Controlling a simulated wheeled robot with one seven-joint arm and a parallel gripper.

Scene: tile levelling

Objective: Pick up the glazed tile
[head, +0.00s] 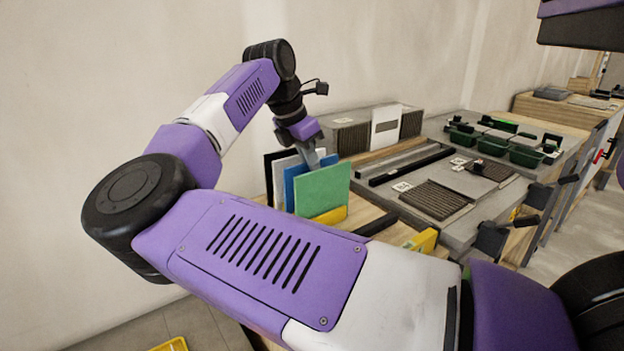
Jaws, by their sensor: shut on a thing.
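Several upright tiles stand side by side: a black tile (268,180), a white tile (280,186), a blue tile (291,187) and a green tile (322,190) in front. Which one is the glazed tile cannot be told for certain by look. My gripper (313,159) points down at the top edge of the blue tile and appears shut on it. One finger shows in front of the blue tile and behind the green one. The other finger is hidden.
A yellow piece (330,216) sits at the green tile's foot. Right of the tiles lie a black bar (411,164) and a brown ribbed panel (434,199) on a grey bench. Green bins (525,156) stand farther right. A bare wall is behind.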

